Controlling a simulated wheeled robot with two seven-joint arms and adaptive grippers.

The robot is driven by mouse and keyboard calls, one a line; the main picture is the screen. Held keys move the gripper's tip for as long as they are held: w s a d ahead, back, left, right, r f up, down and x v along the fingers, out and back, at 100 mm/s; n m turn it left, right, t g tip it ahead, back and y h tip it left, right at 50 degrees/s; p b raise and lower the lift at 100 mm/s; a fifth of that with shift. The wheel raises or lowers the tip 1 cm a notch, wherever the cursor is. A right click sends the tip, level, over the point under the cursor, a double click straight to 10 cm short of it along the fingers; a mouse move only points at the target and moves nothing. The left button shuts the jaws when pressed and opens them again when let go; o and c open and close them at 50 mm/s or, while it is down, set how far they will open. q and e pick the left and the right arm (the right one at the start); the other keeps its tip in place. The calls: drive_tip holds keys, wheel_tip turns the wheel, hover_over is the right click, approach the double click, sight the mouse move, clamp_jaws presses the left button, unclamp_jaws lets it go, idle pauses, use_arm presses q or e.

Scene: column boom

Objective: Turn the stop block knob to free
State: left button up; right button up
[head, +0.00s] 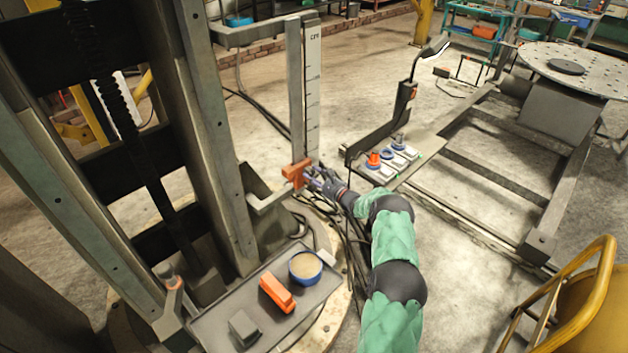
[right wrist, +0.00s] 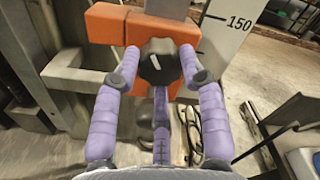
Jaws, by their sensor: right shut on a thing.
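The orange stop block (head: 294,172) sits low on the upright grey bar beside the white scale. It also shows in the right wrist view (right wrist: 104,22), with the scale mark 150 to its right. The black stop block knob (right wrist: 160,62) is on the block's near face. My right gripper (head: 316,178) reaches the block from the right. In the right wrist view its purple fingers (right wrist: 160,70) are shut around the knob. The knob is hidden behind the fingers in the head view. Any marking for free is not readable. My left gripper is not in view.
A yellow chair (head: 585,310) is at the lower right. Cables lie behind the gripper.

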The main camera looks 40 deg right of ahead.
drive_tip(key=n+b, duration=0.2)
drive_tip(key=n, duration=0.1)
drive_tip(key=shift+n, duration=0.4)
drive_tip(key=shift+n+b, duration=0.5)
drive_tip(key=shift+n, duration=0.4)
drive_tip(key=n, duration=0.2)
drive_tip(key=shift+n, duration=0.3)
drive_tip(key=shift+a+n, duration=0.1)
drive_tip(key=shift+n, duration=1.3)
drive_tip(key=o, duration=1.1)
drive_tip(key=shift+w+a, duration=0.1)
drive_tip(key=shift+o, duration=0.2)
